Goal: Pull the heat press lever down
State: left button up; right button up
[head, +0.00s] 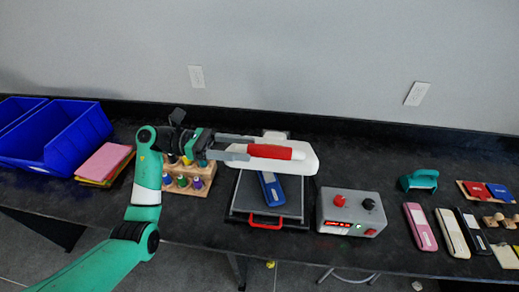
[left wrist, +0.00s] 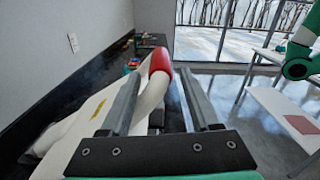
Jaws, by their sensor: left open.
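The heat press stands at mid-table, with a white upper body (head: 305,160), a dark lower plate (head: 250,190) and a red front handle (head: 265,226). Its lever has a red grip (head: 270,152), lying roughly sideways in the head view. My left gripper (head: 251,147) is open at the grip's left end, coming from the left. In the left wrist view, the red grip (left wrist: 160,60) and its white stem (left wrist: 150,98) lie between my two fingers (left wrist: 159,75), with a gap on the right side. Contact on the left cannot be told. My right gripper is not in view.
A blue phone-like item (head: 271,190) lies on the press plate. A grey control box (head: 350,213) stands right of the press. A wooden rack of bottles (head: 187,180) stands under my left wrist. Blue bins (head: 60,140) are at far left; phone cases (head: 420,227) lie right.

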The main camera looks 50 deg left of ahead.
aim_at(273, 148)
pick_arm(q)
jog(key=x, duration=0.4)
jog(key=shift+w+d, duration=0.2)
jog(key=shift+d, duration=0.05)
jog(key=shift+c, duration=0.3)
grip_shut()
dwell(0.9)
